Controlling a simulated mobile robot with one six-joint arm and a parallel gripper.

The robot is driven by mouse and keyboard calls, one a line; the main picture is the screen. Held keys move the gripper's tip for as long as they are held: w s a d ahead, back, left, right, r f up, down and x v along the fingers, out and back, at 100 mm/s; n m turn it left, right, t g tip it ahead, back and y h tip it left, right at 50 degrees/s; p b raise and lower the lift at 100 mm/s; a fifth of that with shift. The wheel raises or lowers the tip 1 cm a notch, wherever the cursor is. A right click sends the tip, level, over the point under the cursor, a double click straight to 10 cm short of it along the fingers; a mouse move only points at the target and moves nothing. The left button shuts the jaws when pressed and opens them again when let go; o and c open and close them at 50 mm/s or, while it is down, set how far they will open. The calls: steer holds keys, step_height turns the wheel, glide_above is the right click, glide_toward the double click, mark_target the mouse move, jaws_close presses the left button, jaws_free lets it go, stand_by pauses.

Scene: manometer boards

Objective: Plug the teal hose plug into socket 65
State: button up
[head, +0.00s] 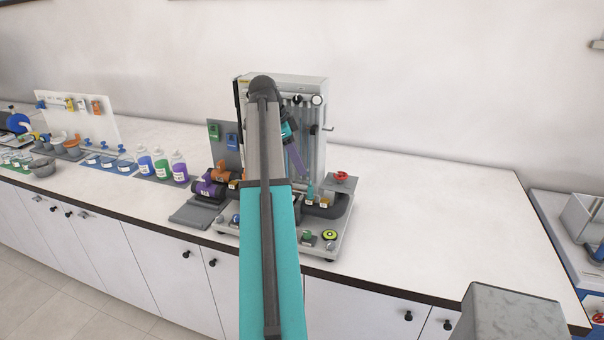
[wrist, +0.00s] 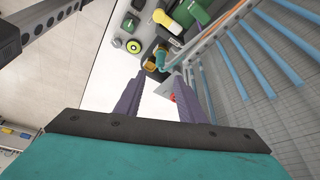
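My gripper (head: 298,168) is in front of the manometer board in the head view, with its purple fingers pointing down. In the wrist view my gripper (wrist: 162,80) is open, and I see nothing held between its fingers. A teal piece that looks like the hose plug (head: 310,190) stands on the board's base, just below and right of the fingertips. In the wrist view a curved teal hose part (wrist: 168,55) lies just beyond the fingertips. Small labels (head: 309,203) sit near it, but their numbers are too small to read, so I cannot tell which socket is 65.
The manometer board (head: 318,90) has a grey base (head: 335,245) carrying a red knob (head: 340,176), a yellow-green round part (head: 329,235) and dark pipes. Purple and orange fittings (head: 207,188) lie left. Bottles (head: 161,163) stand further left. The counter right of the board (head: 430,210) is clear.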

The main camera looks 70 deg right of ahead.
steer(key=shift+b+v, duration=0.35)
steer(key=shift+v, duration=1.2)
